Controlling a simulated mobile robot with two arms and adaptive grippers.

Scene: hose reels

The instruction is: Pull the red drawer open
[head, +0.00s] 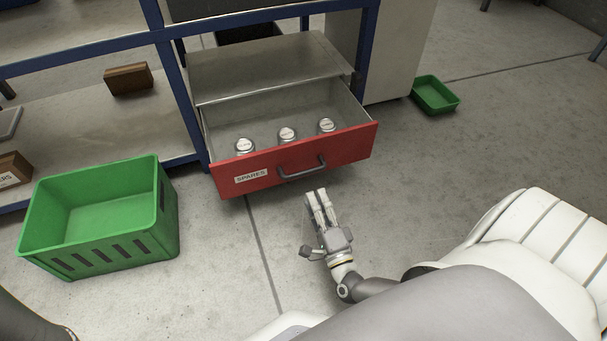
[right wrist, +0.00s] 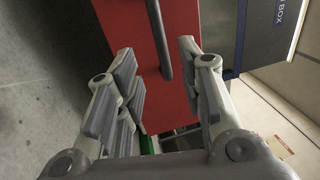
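The red drawer (head: 345,150) stands pulled out from its grey cabinet, with its inside showing. A label reading SPARES is on its front. Its dark bar handle (head: 302,171) is in the middle of the front. My right gripper (head: 316,194) is just in front of the drawer, below the handle in the head view. In the right wrist view, my right gripper (right wrist: 157,60) is open, with the handle (right wrist: 159,42) ahead between its spread fingers and the red front (right wrist: 130,25) beyond. It does not grip the handle. My left gripper is not in view.
Three lidded jars (head: 287,135) stand in the drawer. A large green crate (head: 150,215) is on the floor at left, and a small green bin (head: 435,95) is at the right. A blue-framed shelf (head: 180,95) surrounds the cabinet. The floor right of the drawer is clear.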

